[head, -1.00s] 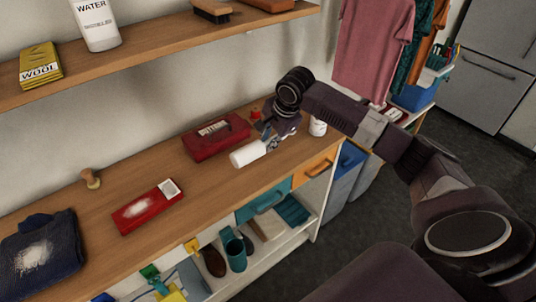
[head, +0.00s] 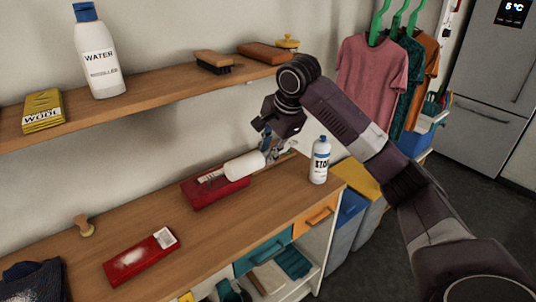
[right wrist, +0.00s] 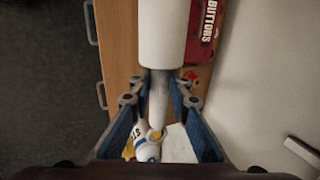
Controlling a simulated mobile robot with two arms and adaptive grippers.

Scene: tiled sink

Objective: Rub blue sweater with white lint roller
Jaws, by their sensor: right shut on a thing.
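My right gripper (head: 272,152) is shut on the handle of the white lint roller (head: 245,166). The roller points left and appears raised above the counter, in front of the red box. In the right wrist view the white roller head (right wrist: 164,35) extends up from between the fingers (right wrist: 160,95). The dark blue sweater (head: 38,285) lies folded on the counter at the lower left of the head view, partly cut off by the frame edge. My right gripper is far to the right of it. My left gripper is not in view.
A red box (head: 205,193) stands on the counter below the roller, with a white bottle (head: 320,165) to the right. A flat red item with a white patch (head: 130,262) and a wooden-handled stamp-like thing (head: 84,226) lie towards the sweater. A shelf (head: 150,92) runs above.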

